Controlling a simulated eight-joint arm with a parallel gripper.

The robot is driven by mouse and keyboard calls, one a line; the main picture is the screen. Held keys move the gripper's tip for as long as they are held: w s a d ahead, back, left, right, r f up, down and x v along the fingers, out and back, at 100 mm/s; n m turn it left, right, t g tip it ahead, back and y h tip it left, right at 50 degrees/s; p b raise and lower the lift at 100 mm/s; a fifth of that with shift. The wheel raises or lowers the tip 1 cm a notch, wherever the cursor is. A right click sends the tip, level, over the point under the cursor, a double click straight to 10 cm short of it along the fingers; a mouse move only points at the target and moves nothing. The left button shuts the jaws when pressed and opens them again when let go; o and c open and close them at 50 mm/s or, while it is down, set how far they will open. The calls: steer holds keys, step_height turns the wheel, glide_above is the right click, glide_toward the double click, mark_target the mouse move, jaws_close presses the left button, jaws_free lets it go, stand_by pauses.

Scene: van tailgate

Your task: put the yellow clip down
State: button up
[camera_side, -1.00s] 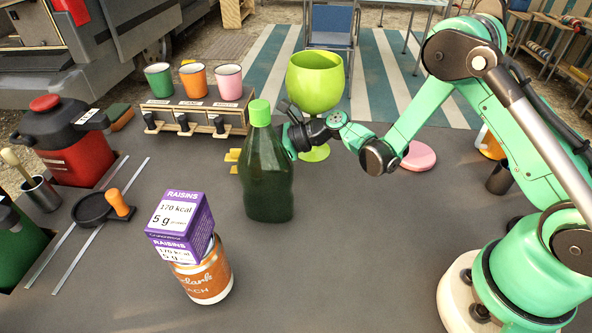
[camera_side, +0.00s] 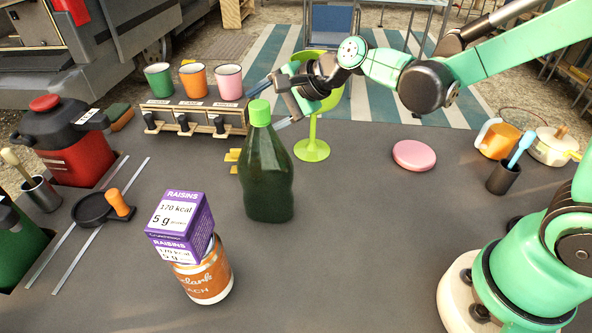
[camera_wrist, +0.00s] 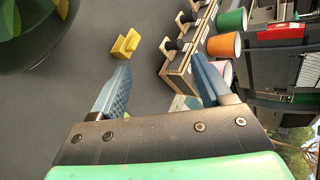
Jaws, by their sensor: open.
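The yellow clip (camera_wrist: 125,44) lies on the dark grey tabletop in the wrist view, apart from my gripper. In the side view the clip (camera_side: 233,155) is partly hidden behind the green bottle (camera_side: 268,172). My gripper (camera_side: 268,104) is raised above the table, behind the bottle's cap and in front of the cup rack. In the wrist view my gripper (camera_wrist: 160,90) has its two blue-grey fingers spread wide with nothing between them.
A rack (camera_side: 195,118) with three cups stands behind the clip. A green goblet (camera_side: 312,148) stands right of the bottle. A raisins box (camera_side: 180,225) sits on an orange jar (camera_side: 205,278). A pink disc (camera_side: 414,155) lies to the right. The middle front of the table is clear.

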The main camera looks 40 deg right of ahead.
mark_target(230, 156)
steer(key=w+f+n, duration=0.1)
steer(key=f+n, duration=0.1)
steer(key=n, duration=0.5)
steer(key=w+a+f+n, duration=0.1)
steer(key=f+n, duration=0.2)
steer(key=n, duration=0.3)
steer(key=w+a+f+n+t+y, duration=0.1)
steer(key=f+n, duration=0.2)
steer(key=n, duration=0.4)
steer(key=shift+a+f+n, duration=0.1)
steer(key=shift+f+n, duration=0.15)
steer(key=shift+n, duration=0.05)
steer(key=shift+a+f+n, duration=0.15)
steer(key=shift+f+n, duration=0.25)
steer(key=shift+f, duration=0.2)
steer(key=shift+x, duration=2.85)
steer(key=shift+r, duration=0.1)
jaws_close()
